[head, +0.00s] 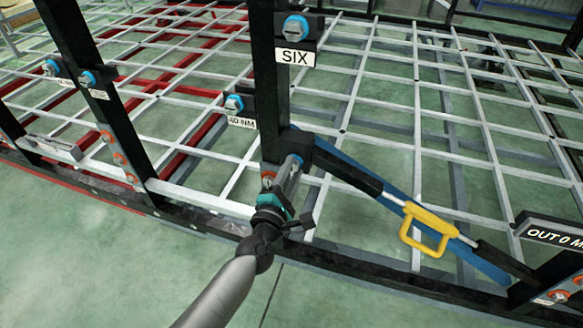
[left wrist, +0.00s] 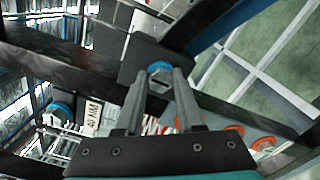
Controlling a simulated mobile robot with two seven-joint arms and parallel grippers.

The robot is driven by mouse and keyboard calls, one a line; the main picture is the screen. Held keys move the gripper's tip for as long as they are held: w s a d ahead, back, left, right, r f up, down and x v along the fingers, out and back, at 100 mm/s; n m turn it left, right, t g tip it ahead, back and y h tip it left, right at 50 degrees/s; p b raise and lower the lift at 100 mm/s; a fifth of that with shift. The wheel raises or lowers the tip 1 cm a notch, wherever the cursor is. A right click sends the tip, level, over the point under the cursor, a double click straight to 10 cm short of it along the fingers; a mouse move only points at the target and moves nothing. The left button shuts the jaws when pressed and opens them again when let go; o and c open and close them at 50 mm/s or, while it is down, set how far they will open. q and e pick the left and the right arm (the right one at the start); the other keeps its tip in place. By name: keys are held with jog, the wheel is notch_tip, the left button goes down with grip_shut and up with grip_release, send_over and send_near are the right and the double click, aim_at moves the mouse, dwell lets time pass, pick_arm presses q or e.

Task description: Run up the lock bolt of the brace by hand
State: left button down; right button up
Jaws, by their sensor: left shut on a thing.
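The brace (head: 350,171) runs slantwise from the black post down to the lower right, with a yellow handle (head: 424,232) on it. The lock bolt, with a blue ring (head: 297,158), sits at the brace's upper end by the post. My left gripper (head: 290,178) is at this bolt, its fingers closed on the bolt head. In the left wrist view the fingertips (left wrist: 160,82) flank the lock bolt's head (left wrist: 160,67), and the blue ring shows just beyond them. The fingers hide part of the bolt, so its seating depth cannot be told. My right gripper is not in view.
The black post (head: 268,95) carries a bolt above a "SIX" label (head: 295,57) and one by a "40 NM" label (head: 242,123). A second post (head: 85,75) stands left. Green floor in front is open.

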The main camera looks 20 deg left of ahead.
pick_arm(q)
jog(key=m, duration=0.2)
jog(key=m+p, duration=0.1)
jog(key=shift+d+f+m, duration=0.1)
jog(key=shift+f+m, duration=0.1)
jog(key=shift+m, duration=0.2)
jog(key=m+p, duration=0.1)
jog(key=m, duration=0.2)
jog(key=shift+s+f, duration=0.1)
jog(key=shift+f, duration=0.05)
jog(key=m+p, duration=0.1)
jog(key=m, duration=0.3)
jog(key=shift+f, duration=0.15)
jog(key=m+p, duration=0.1)
jog(key=m, duration=0.3)
jog(key=shift+f+m+p, duration=0.15)
jog(key=shift+m+p, duration=0.15)
jog(key=shift+p, duration=0.1)
jog(key=m, duration=0.2)
jog(key=m+p, duration=0.1)
jog(key=shift+a+m, duration=0.25)
jog(key=shift+m, duration=0.15)
jog(key=m, duration=0.3)
jog(key=shift+a+f+m, duration=0.1)
jog(key=shift+m, duration=0.2)
jog(key=shift+a+m+p, duration=0.15)
jog(key=shift+m+p, duration=0.35)
jog(key=shift+m, duration=2.7)
